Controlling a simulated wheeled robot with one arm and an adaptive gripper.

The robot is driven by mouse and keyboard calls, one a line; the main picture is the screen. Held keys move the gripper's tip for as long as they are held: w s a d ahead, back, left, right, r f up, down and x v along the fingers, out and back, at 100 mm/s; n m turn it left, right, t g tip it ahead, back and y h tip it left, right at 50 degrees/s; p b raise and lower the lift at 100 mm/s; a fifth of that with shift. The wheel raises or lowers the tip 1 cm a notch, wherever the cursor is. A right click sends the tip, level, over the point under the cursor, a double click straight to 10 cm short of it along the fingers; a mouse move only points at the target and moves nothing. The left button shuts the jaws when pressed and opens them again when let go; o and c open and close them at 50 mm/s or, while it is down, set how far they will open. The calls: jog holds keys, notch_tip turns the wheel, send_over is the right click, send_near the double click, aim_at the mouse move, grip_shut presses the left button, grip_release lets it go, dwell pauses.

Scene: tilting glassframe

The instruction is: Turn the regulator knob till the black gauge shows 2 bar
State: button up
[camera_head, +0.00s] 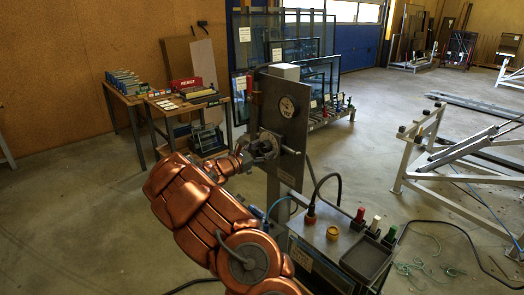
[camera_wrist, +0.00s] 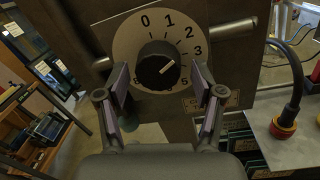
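The regulator knob (camera_wrist: 157,66) is black and round, with a pale pointer line on its right half slanting up to the right. It sits on a pale dial plate (camera_wrist: 126,45) numbered 0, 1, 2, 3 along its upper right. My gripper (camera_wrist: 160,88) is open, its two fingers left and right of the knob, with space between them and it. In the head view, my gripper (camera_head: 266,147) is at the lower left of the upright panel and hides the knob. A small round gauge (camera_head: 287,106) is higher on the panel; its reading is too small to tell.
The grey panel (camera_head: 292,128) has a rod sticking out on its right. Below stands a control box (camera_head: 325,248) with coloured handles and a hose. Workbenches (camera_head: 170,105) are at the left, a white metal frame (camera_head: 425,150) at the right. Cables lie on the floor.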

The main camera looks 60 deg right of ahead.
jog(key=shift+a, duration=0.1)
jog(key=v, duration=1.2)
jog(key=shift+r, duration=0.1)
dwell(0.6)
jog(key=s+a+r+m+g+y, duration=0.35)
jog(key=s+a+m+y, duration=0.5)
jog(key=s, duration=0.75)
jog(key=s+a+f+m+t+y, duration=0.1)
jog(key=s+a+f+y, duration=0.1)
jog(key=a, duration=1)
jog(key=s+a+f+m+t+y, duration=0.2)
jog(key=s+a+y, duration=0.2)
jog(key=a, duration=0.8)
jog(key=s+a+f+m+t+y, duration=0.1)
jog(key=s+a, duration=0.5)
jog(key=a, duration=0.6)
jog(key=shift+s+f+t+y+p, duration=0.35)
jog(key=shift+f+t+y, duration=0.35)
jog(key=shift+y, duration=0.55)
